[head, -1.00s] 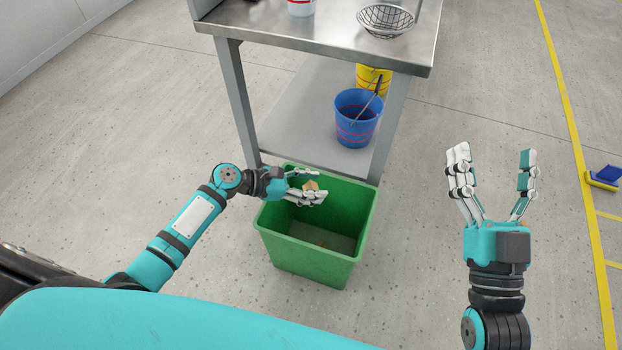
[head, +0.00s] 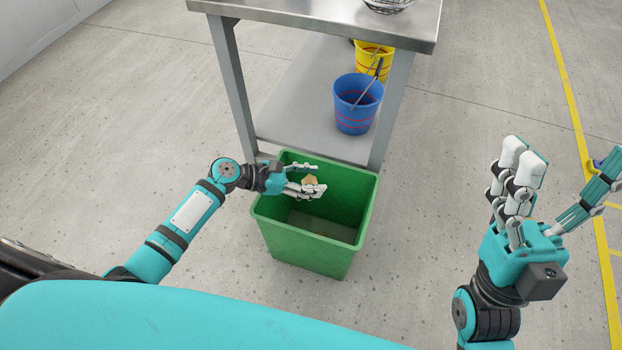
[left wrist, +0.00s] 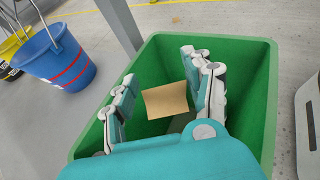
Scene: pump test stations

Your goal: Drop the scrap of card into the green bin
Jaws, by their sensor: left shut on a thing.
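The scrap of card (head: 310,181) is a small tan piece. My left gripper (head: 304,180) is shut on it and holds it over the mouth of the green bin (head: 313,255). In the left wrist view the card (left wrist: 166,101) shows between the fingers (left wrist: 160,95), with the open green bin (left wrist: 252,75) around and below it. A small brownish patch shows on the bin's floor in the head view, too small to identify. My right gripper (head: 555,190) is open and empty, to the right of the bin and apart from it.
A steel bench (head: 315,17) stands behind the bin, one leg (head: 390,120) close to the bin's back rim. On its lower shelf (head: 285,110) are a blue bucket (head: 356,112) and a yellow bucket (head: 374,57). Bare floor lies left and right. A yellow line (head: 575,110) runs at the right.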

